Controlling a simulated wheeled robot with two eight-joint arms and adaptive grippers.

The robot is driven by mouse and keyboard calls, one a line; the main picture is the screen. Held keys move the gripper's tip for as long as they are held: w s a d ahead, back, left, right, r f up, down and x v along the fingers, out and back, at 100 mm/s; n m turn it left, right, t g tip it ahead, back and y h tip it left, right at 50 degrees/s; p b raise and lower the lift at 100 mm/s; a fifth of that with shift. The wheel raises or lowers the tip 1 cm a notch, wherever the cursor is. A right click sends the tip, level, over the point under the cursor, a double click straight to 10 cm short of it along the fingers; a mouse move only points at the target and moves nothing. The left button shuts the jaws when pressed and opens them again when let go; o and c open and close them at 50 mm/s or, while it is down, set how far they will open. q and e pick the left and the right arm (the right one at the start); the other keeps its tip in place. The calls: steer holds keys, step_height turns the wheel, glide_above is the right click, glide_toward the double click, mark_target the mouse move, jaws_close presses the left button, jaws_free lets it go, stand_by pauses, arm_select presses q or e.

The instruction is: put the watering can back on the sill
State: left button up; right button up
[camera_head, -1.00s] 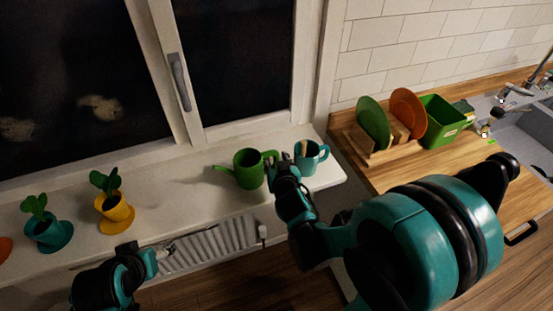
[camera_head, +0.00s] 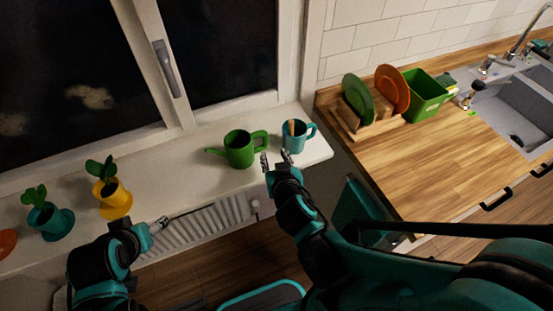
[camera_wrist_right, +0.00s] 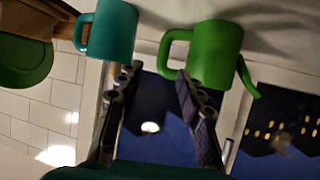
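The green watering can (camera_head: 239,149) stands upright on the white window sill (camera_head: 178,165), its spout pointing left and its handle right. My right gripper (camera_head: 274,160) is open and empty at the sill's front edge, just right of the can and apart from it. In the right wrist view the can (camera_wrist_right: 214,54) lies beyond the open fingers (camera_wrist_right: 152,82), with nothing between them. My left gripper (camera_head: 160,224) is in front of the sill, left of the radiator. Its fingers are too small to tell open from shut.
A teal mug (camera_head: 295,138) holding a wooden item stands right of the can. A yellow plant pot (camera_head: 113,203) and a teal plant pot (camera_head: 50,224) stand on the left. A plate rack (camera_head: 372,128) and a green bin (camera_head: 427,93) are on the counter.

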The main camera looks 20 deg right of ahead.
steer(key=s+r+n+g+y, duration=0.1)
steer(key=s+n+g+y, duration=0.1)
steer(key=s+g, duration=0.3)
steer(key=shift+s+a+g+b, duration=0.4)
steer(key=shift+s+b, duration=0.05)
steer(key=shift+s, duration=1.45)
